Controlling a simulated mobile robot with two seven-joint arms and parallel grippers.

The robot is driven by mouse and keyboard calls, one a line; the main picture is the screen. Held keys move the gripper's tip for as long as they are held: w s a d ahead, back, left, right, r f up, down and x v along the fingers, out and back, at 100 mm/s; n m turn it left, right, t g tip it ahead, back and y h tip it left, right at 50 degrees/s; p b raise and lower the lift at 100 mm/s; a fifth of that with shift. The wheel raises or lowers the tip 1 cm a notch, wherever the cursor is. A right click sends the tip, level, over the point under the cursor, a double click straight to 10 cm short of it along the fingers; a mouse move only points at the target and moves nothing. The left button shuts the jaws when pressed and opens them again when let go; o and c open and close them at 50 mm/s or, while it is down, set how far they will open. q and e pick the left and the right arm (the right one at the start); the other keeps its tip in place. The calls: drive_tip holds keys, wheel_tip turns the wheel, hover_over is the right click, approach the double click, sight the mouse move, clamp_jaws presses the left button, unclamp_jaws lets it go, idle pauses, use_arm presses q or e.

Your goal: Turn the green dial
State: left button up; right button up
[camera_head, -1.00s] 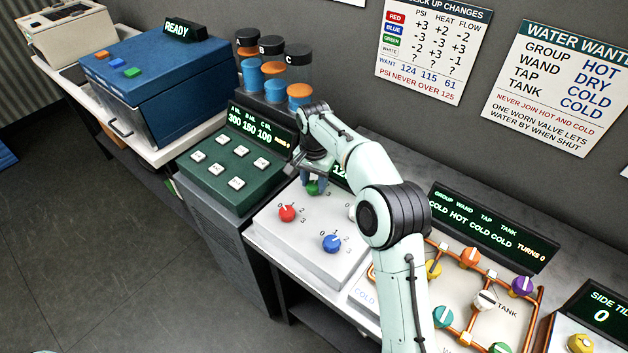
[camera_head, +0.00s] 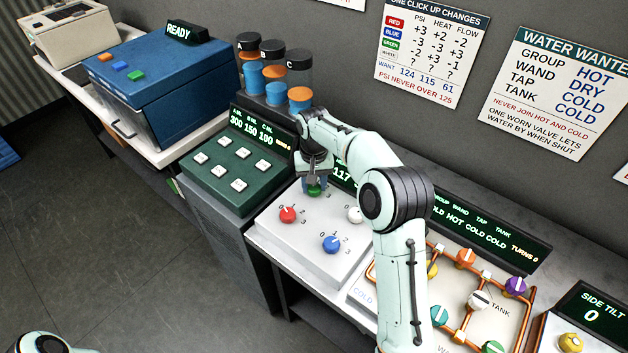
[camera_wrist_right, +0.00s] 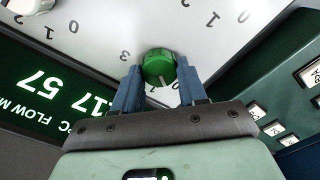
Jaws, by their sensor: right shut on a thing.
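The green dial (camera_head: 314,190) sits on the white sloped panel (camera_head: 280,237), near its back edge. It also shows in the right wrist view (camera_wrist_right: 159,68), with a white pointer line on it and printed numbers around it. My right gripper (camera_head: 315,184) reaches down from above and is shut on the green dial, with one blue finger on each side in the wrist view (camera_wrist_right: 159,85). Part of the dial is hidden behind the fingers in the head view. A part of my left arm (camera_head: 42,343) shows at the bottom left edge; its gripper is out of view.
The red dial (camera_head: 288,214), blue dial (camera_head: 331,244) and white dial (camera_head: 355,214) stand close by on the same panel. A green keypad box (camera_head: 225,195) is to the left. A copper pipe board (camera_head: 440,290) with coloured valves is to the right. My right arm hides part of the display.

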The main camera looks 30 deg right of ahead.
sight(314, 187)
drive_tip(key=shift+n, duration=1.1)
drive_tip(key=o, duration=1.1)
drive_tip(key=shift+c, duration=0.2)
wheel_tip(314, 187, up, 13)
drive_tip(key=shift+r, duration=0.2)
drive_tip(key=shift+s+a+f, duration=0.1)
